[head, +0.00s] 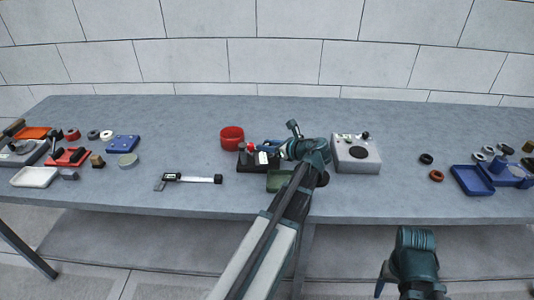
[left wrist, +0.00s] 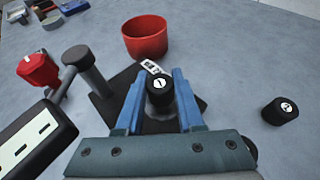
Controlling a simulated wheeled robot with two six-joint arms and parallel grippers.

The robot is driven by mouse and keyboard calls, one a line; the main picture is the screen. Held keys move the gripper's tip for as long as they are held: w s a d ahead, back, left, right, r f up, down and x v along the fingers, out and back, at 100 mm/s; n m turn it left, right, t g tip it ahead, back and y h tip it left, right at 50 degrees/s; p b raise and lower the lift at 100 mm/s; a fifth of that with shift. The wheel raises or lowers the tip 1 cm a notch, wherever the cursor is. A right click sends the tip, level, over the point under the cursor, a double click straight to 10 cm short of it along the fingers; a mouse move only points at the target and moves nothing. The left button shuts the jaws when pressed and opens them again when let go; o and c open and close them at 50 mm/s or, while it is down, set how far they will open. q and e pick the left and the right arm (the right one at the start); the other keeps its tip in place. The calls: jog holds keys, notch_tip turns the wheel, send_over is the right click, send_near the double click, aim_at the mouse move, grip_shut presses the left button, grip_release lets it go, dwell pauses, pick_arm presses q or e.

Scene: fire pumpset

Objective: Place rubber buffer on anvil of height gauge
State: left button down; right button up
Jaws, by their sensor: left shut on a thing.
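The height gauge (head: 252,162) stands mid-table with a black base, a post, a red knob (left wrist: 38,68) and a display. Its base (left wrist: 122,112) also shows under my left gripper in the left wrist view. My left gripper (left wrist: 160,88) is shut on a black rubber buffer (left wrist: 158,92) with a white mark on top. The buffer is over the gauge base; whether it touches the anvil, I cannot tell. A second black buffer (left wrist: 281,111) stands apart on the table. In the head view my left gripper (head: 275,150) hides the held buffer. My right gripper (head: 380,285) is low, off the table front.
A red round bowl (head: 232,138) stands behind the gauge. A grey box (head: 358,155) is to its right, a dark green tray (head: 277,187) in front. A digital caliper (head: 190,179) lies to the left. Trays and parts crowd both table ends.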

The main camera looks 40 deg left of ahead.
pick_arm(q)
jog(key=shift+f, duration=0.6)
jog(key=shift+r, duration=0.15)
pick_arm(e)
jog(key=shift+f, duration=0.5)
jog(key=shift+f, duration=0.1)
pick_arm(q)
jog(key=c, duration=0.5)
grip_release()
jog(key=shift+r, duration=0.1)
jog(key=p+v, duration=0.4)
jog(key=v, duration=0.6)
jog(key=shift+d+r, duration=0.1)
jog(key=shift+v, duration=0.85)
pick_arm(e)
notch_tip(320, 180, up, 5)
jog(key=shift+f, duration=0.1)
